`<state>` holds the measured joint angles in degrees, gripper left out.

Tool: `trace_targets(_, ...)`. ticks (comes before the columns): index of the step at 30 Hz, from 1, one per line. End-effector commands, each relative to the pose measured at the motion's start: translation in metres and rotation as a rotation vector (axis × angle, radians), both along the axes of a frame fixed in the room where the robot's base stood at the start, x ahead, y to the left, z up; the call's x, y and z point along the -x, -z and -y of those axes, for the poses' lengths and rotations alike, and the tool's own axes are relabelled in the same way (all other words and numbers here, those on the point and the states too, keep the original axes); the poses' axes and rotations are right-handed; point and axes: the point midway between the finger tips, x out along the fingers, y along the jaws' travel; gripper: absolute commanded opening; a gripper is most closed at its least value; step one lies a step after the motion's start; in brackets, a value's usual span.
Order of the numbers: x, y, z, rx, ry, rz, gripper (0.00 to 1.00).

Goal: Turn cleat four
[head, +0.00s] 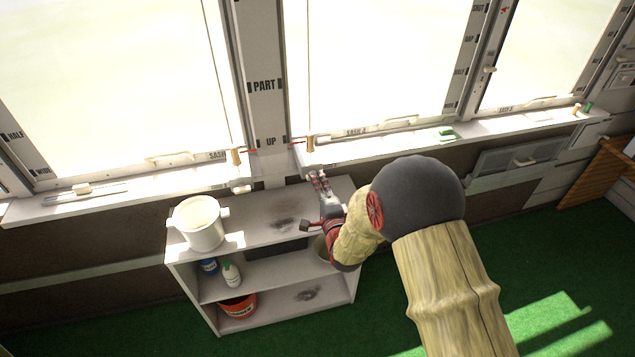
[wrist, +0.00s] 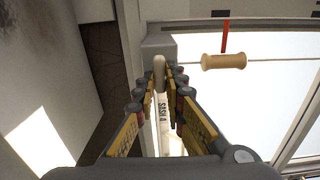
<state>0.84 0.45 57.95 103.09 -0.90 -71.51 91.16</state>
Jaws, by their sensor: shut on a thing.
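My gripper (head: 317,178) reaches up to the underside of the window sill, above the shelf unit. In the wrist view my gripper (wrist: 160,80) is shut on a small rounded cream cleat (wrist: 158,66), which stands upright between the fingertips. The cleat's mount is partly hidden by the fingers. The held cleat cannot be made out in the head view. A similar cream cleat (head: 241,188) sits below the left window's sill, apart from my gripper.
A wooden cord toggle (wrist: 223,61) hangs by a red marker (wrist: 225,36), close right of my fingers. A white bucket (head: 200,223) stands on the shelf unit (head: 260,237). Bottles and an orange tub (head: 238,306) sit lower. Green floor (head: 540,250) is open at right.

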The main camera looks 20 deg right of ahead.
Motion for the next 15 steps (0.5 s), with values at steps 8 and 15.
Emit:
trace_targets(8,0.0003,0.0011,0.0008,-0.001,0.002,-0.002,0.13)
trace_targets(15,0.0002,0.0007,0.0004,0.0,0.001,-0.001,0.27)
